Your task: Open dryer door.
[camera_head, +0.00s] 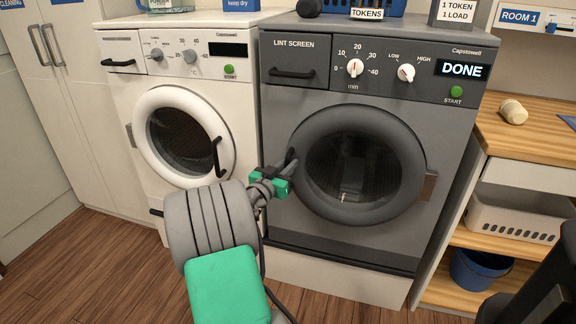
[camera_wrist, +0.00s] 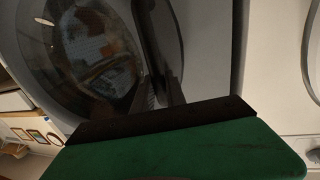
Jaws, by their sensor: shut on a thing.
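The dryer (camera_head: 310,205) is the dark grey machine on the right, with "DONE" on its display. Its round door (camera_head: 417,180) looks closed, with a grey ring, dark glass and a hinge at the right. My gripper (camera_head: 288,166) is at the door's left edge, shut on the black door handle (camera_head: 291,155). In the wrist view my gripper (camera_wrist: 160,95) has its fingers around the dark handle, in front of the door glass (camera_wrist: 95,50). The fingers hide part of the handle.
A white washer (camera_head: 112,100) with a closed round door stands close on the left. At the right are wooden shelves (camera_head: 540,142) with a white basket (camera_head: 520,222) and a blue bucket (camera_head: 478,270). Wooden floor (camera_head: 90,270) lies clear at the front left.

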